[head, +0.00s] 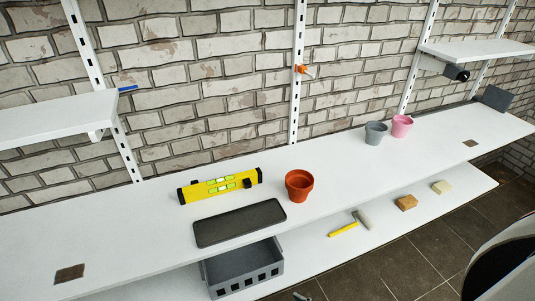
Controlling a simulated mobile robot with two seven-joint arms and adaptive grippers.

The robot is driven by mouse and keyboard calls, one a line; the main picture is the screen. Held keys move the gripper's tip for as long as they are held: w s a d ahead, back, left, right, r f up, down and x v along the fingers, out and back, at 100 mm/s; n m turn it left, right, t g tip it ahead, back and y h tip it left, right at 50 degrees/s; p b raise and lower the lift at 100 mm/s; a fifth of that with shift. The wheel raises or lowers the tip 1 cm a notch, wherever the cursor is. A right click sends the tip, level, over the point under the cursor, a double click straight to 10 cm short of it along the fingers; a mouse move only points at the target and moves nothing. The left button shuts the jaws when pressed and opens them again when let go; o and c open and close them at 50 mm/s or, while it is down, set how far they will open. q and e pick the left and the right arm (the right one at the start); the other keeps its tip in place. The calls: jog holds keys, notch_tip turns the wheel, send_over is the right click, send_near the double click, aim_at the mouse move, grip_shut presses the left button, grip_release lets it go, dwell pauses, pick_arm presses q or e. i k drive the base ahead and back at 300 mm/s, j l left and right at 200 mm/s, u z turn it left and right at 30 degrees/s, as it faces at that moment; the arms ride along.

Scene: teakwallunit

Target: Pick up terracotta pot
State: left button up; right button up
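The terracotta pot (299,185) stands upright on the long white shelf (140,222), near the middle of the head view. It is orange-red with a wide rim, and its opening faces up. It stands apart from the things around it, just right of the dark tray's far right corner.
A yellow spirit level (220,186) and a dark grey tray (240,223) lie left of the pot. Grey (376,133) and pink (401,126) pots stand farther right. A grey crate (243,270), hammer (345,229) and blocks (406,202) are on the lower shelf. Upper shelves (55,118) flank the brick wall.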

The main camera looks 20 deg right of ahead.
aim_at(299, 183)
jog(key=k+l+u, duration=0.1)
jog(key=l, duration=1.45)
